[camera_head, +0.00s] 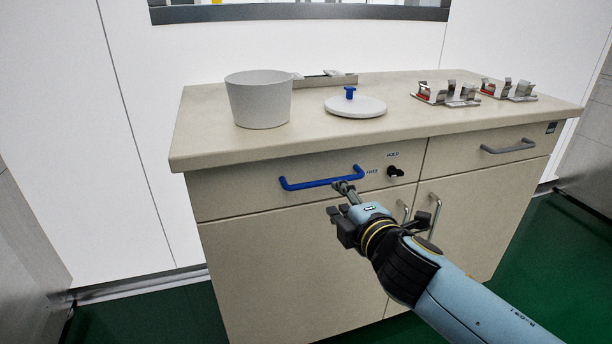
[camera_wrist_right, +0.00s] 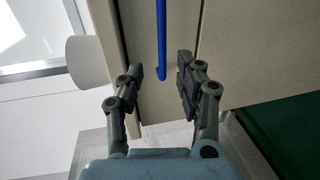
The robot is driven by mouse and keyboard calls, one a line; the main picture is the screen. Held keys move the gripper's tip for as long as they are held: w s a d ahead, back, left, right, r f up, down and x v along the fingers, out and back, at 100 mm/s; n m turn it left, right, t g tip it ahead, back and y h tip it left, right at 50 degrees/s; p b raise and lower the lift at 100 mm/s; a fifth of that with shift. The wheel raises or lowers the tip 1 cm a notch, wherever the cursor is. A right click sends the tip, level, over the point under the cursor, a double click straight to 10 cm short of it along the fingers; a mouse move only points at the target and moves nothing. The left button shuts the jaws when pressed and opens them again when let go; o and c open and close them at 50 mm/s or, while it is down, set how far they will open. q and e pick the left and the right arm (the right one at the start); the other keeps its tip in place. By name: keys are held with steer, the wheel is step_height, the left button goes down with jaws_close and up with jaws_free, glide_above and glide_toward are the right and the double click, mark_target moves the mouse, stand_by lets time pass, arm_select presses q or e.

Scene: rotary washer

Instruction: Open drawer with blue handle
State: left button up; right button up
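The blue handle (camera_head: 322,181) is a bar across the front of the left drawer (camera_head: 235,190), which sits flush under the countertop. My right gripper (camera_head: 342,198) is in front of the drawer, by the handle's right end. In the right wrist view, the gripper (camera_wrist_right: 160,68) is open, and the end of the blue handle (camera_wrist_right: 161,45) appears between its two fingers, without clear contact with either. How far the fingertips are from the handle is hard to tell. My left gripper is not in view.
A black knob (camera_head: 395,172) sits right of the blue handle. A second drawer has a grey handle (camera_head: 508,146). On the countertop (camera_head: 205,139) stand a white pot (camera_head: 259,101), a white lid (camera_head: 355,107) with a blue knob, and metal clamp-like parts (camera_head: 448,95).

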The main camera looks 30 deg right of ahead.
mark_target(324, 184)
steer(key=x, duration=0.6)
steer(key=b+x, duration=0.1)
steer(key=x, duration=0.2)
steer(key=shift+w+d+f, duration=0.2)
steer(key=shift+d+f, duration=0.05)
steer(key=shift+f, duration=0.05)
steer(key=shift+w+d+f, duration=0.1)
steer(key=shift+w+d, duration=0.05)
steer(key=shift+w, duration=0.45)
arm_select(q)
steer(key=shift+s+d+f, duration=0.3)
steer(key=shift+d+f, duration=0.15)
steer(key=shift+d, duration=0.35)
arm_select(e)
jaws_close()
